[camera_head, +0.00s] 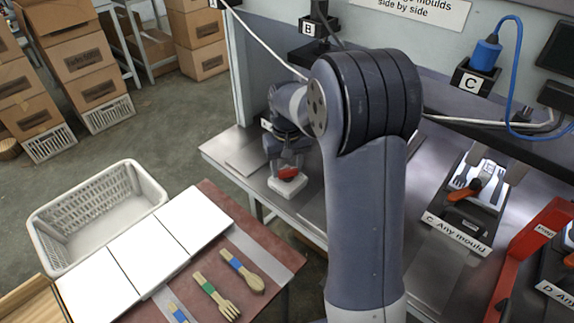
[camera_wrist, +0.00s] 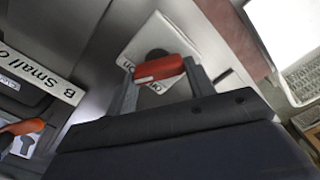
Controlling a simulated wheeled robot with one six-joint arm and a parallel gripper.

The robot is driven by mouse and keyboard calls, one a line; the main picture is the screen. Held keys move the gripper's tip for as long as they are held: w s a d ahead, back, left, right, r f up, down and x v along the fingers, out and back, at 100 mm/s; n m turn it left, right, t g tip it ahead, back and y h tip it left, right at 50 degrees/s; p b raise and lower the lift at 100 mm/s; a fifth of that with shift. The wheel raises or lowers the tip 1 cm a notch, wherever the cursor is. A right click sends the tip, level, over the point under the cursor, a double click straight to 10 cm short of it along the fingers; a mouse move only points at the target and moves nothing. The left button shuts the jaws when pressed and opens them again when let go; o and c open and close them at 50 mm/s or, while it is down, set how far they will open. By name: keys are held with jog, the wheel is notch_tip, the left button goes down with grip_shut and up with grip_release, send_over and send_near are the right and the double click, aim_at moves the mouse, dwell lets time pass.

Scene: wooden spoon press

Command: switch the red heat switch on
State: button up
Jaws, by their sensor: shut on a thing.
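The red heat switch (camera_head: 288,173) is a small red lever or rocker on a white base (camera_head: 287,187) near the front left of the metal bench. In the wrist view the red switch (camera_wrist: 159,67) sits across the middle of its white plate (camera_wrist: 150,45), beside a dark round spot. Lettering that seems to include "On" is on the plate's near edge, partly hidden. My gripper (camera_head: 287,164) reaches down over the switch, with one finger at each end of the red part. It is shut on the red switch.
In the head view, mould station C (camera_head: 462,205) is right of my arm. A white basket (camera_head: 95,210) and wooden cutlery (camera_head: 215,297) stand on the near left.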

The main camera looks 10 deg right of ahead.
jog(key=o, duration=1)
notch_tip(320, 180, up, 8)
jog(key=shift+f, duration=0.2)
jog(key=shift+f, duration=0.1)
notch_tip(320, 180, down, 7)
jog(key=shift+f, duration=0.25)
jog(key=shift+n, duration=0.6)
